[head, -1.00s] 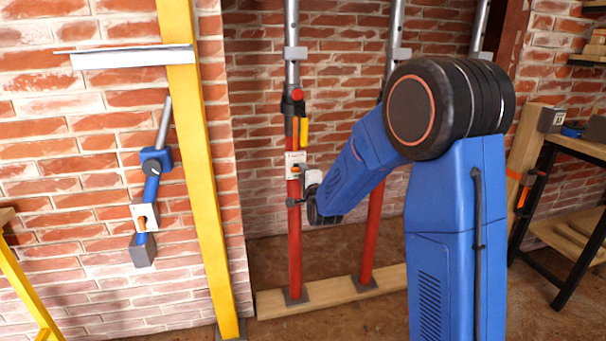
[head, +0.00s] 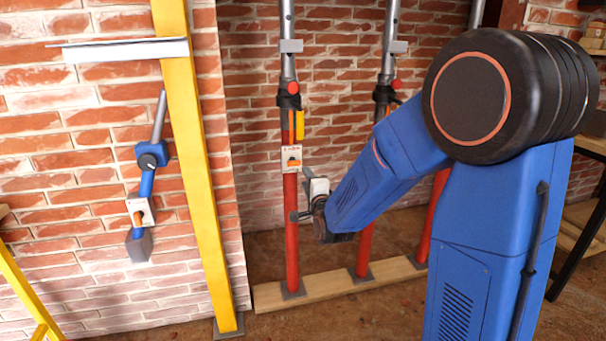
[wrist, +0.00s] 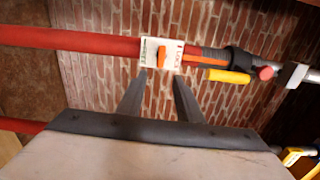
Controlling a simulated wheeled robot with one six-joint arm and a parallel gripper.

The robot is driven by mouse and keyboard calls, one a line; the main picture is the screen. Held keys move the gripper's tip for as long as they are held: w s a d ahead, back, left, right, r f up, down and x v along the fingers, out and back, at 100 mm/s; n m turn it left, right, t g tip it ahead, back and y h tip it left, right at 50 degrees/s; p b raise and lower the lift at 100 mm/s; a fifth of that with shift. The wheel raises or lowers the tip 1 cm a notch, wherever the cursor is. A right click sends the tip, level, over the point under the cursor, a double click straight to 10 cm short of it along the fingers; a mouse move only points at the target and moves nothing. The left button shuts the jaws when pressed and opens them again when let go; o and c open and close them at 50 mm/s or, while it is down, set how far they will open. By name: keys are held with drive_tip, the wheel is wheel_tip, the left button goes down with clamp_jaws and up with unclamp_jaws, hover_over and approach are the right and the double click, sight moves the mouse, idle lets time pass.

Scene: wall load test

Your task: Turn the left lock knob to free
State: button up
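The left lock knob is a small orange knob (head: 294,162) on a white plate (head: 290,153) fixed to the leftmost red post (head: 291,225). In the wrist view the orange knob (wrist: 163,49) sits on the white plate with small lettering, the post running sideways. Its exact turn angle is hard to tell. My gripper (head: 298,214) is beside the post, just below the plate in the head view. In the wrist view my gripper (wrist: 161,77) is open, its two fingers apart and pointing at the plate, with nothing between them. The fingers look clear of the knob.
A yellow handle (head: 300,125) and red button (head: 292,88) sit above the plate. A second red post (head: 365,242) stands to the right on a wooden plank (head: 325,294). A yellow post (head: 195,170) and a blue clamp-like device (head: 151,155) are at left. A brick wall is behind.

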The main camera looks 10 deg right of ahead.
drive_tip(key=s, duration=0.6)
drive_tip(key=shift+s, duration=0.35)
drive_tip(key=s+d+f+n+g, duration=0.1)
drive_tip(key=s+n+g, duration=0.5)
drive_tip(key=s, duration=1.3)
drive_tip(key=s+d+f+n+g, duration=0.1)
drive_tip(key=s+d+n+g, duration=0.3)
drive_tip(key=s+n+g, duration=0.3)
drive_tip(key=s+n, duration=0.5)
drive_tip(key=s, duration=0.6)
drive_tip(key=shift+s+d+f, duration=0.35)
